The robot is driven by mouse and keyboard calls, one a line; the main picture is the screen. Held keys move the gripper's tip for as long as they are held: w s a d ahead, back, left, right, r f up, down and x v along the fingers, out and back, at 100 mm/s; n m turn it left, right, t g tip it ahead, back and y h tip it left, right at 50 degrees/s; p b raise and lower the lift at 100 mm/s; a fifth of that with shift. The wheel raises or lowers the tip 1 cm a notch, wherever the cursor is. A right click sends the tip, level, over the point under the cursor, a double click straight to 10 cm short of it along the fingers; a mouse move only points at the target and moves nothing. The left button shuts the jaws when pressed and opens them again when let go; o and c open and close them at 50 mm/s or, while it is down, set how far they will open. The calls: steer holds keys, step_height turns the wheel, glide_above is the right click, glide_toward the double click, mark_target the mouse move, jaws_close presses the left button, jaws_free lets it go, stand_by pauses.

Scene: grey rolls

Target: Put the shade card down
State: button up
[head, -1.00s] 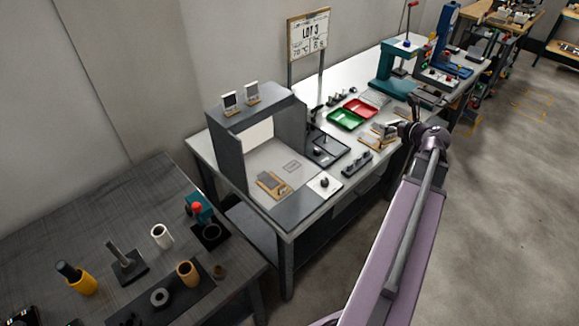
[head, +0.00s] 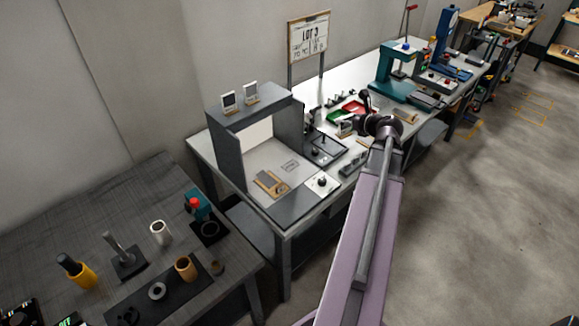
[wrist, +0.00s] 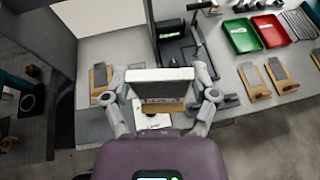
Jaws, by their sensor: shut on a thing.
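My gripper (wrist: 163,92) is shut on a slab, which I take to be the shade card (wrist: 160,76). It has a pale top edge and a dark face, with a tan strip below. The fingers are on its left and right sides, and it is held up above the bench. In the head view the gripper end of my arm is over the bench, right of the grey booth (head: 295,128), and the card is small there and partly hidden. A tan board with a grey plate (head: 270,183) lies on the booth floor beside an outlined rectangle (head: 290,166).
A white square with a dark knob (head: 322,183) lies at the booth's front right. A black stand (head: 325,148) is right of the booth. Green (wrist: 243,36) and red (wrist: 270,31) trays and tan boards (wrist: 254,82) are farther right.

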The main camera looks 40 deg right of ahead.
steer(key=shift+s+d, duration=0.15)
steer(key=shift+a+f+b, duration=0.3)
steer(key=shift+f+b, duration=0.2)
steer(key=shift+f, duration=0.05)
steer(key=w+a+f+n+y+b, duration=0.1)
steer(key=w+a+f+b, duration=0.2)
steer(key=a+f+b, duration=0.5)
steer(key=w+a+f+n+y+b, duration=0.1)
steer(key=w+a+f+b, duration=0.2)
steer(key=a+f+b, duration=0.5)
steer(key=shift+w+a+f+b, duration=0.2)
steer(key=shift+w+f+b, duration=0.1)
steer(key=shift+f+b, duration=1.55)
steer(key=w+d+f+b, duration=0.1)
steer(key=w+d, duration=0.7)
steer(key=w, duration=0.4)
steer(key=shift+w+f, duration=0.15)
steer(key=shift+w, duration=0.1)
